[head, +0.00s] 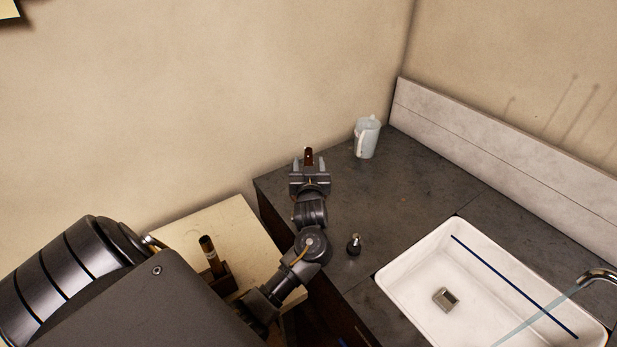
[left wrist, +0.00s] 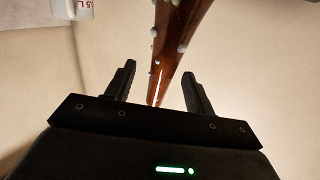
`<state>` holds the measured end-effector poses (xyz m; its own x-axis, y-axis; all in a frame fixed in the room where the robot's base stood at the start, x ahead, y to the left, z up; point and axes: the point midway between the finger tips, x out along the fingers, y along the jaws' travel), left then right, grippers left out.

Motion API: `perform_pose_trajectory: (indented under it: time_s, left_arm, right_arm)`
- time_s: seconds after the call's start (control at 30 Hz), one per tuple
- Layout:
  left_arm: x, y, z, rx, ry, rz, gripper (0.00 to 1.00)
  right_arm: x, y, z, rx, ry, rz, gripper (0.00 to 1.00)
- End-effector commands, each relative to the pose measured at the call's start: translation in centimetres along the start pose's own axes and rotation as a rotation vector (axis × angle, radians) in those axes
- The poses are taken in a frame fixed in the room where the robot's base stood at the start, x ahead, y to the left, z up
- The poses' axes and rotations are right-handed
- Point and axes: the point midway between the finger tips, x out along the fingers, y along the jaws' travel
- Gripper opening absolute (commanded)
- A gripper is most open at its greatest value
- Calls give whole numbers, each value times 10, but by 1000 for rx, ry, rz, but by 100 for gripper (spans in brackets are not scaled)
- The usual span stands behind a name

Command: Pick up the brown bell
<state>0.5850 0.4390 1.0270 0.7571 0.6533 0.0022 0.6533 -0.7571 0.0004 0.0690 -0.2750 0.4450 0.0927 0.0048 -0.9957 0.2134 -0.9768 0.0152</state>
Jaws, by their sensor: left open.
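A brown tapered piece with pale round studs, which seems to be the brown bell (left wrist: 176,38), shows in the left wrist view. It runs from the top edge down to between the finger tips. In the head view only a small brown part of it (head: 308,153) shows at the jaws. My left gripper (head: 309,166) is over the far left part of the dark counter. Its two fingers, also in the left wrist view (left wrist: 158,72), are open, with gaps on both sides of the brown piece. My right gripper is out of view.
A clear measuring jug (head: 367,138) stands right of my left gripper near the wall. A small dark object (head: 354,244) stands near the white sink (head: 402,287). The counter's middle is clear.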

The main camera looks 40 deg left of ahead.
Motion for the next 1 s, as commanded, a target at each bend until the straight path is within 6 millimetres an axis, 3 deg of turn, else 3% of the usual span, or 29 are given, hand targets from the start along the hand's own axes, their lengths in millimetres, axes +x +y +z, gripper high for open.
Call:
perform_pose_trajectory:
  time_s: [0.03, 0.2, 0.5, 0.9, 1.0]
  left_arm:
    - [9, -1, -6, 6, 1, -1, 54]
    - [29, -1, -3, 3, -1, 0, 54]
    - [33, -1, -1, 0, -1, 0, 54]
    - [32, -1, -1, 0, -1, 0, 1]
    - [32, -1, -1, 0, -1, 0, 0]
  right_arm:
    - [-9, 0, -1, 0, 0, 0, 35]
    - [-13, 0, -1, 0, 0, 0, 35]
    - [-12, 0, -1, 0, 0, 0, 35]
    - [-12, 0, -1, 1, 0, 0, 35]
    - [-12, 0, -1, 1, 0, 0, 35]
